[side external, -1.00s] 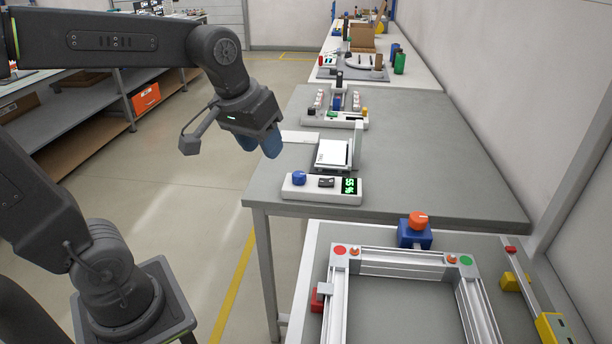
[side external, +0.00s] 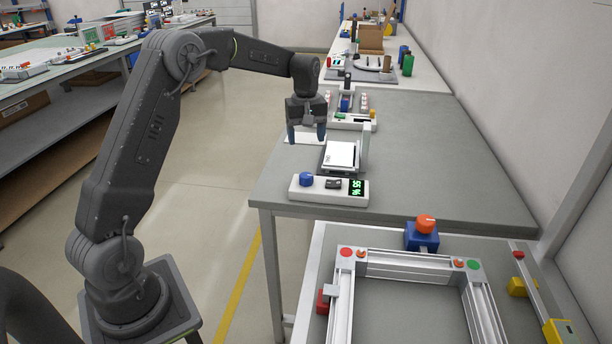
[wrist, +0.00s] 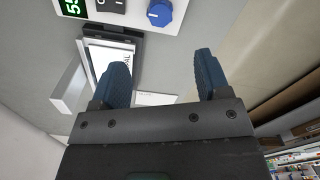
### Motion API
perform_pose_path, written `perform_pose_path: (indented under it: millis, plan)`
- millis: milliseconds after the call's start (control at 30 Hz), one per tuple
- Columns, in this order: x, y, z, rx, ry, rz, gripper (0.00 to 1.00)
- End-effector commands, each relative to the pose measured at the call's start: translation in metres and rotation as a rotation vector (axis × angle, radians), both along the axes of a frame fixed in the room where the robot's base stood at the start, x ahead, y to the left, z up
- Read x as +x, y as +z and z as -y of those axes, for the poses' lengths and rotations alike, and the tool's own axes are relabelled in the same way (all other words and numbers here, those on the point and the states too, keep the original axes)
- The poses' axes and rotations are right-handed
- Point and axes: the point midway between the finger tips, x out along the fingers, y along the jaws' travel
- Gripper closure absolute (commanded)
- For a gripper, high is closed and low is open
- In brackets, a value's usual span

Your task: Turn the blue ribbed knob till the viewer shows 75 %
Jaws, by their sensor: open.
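The blue ribbed knob (side external: 306,179) sits at the left end of a white control box near the table's front edge. It also shows at the top of the wrist view (wrist: 159,12). The green display (side external: 357,187) on the box's right end reads 55 %. A dark rocker switch (side external: 333,183) lies between them. The viewer (side external: 341,155), a white lit panel, stands just behind the box. My gripper (side external: 307,137) points down, open and empty, above and behind the knob. Its two blue fingers are apart in the wrist view (wrist: 158,75), with the knob beyond them.
A second white device (side external: 350,121) with small bottles stands farther back on the table. An upright white plate (side external: 364,146) rises at the viewer's right. An aluminium frame (side external: 405,262) and an orange knob on a blue box (side external: 423,235) are in front. The table's right side is clear.

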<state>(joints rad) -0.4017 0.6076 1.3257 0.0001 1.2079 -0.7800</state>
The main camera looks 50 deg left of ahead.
Motion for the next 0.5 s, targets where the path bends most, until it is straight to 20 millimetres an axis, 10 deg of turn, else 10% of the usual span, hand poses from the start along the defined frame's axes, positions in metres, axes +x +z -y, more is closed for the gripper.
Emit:
perform_pose_path:
  millis: [500]
  plan:
    - [-0.001, -0.1, 0.001, -0.001, -0.003, -0.004, 0.3]
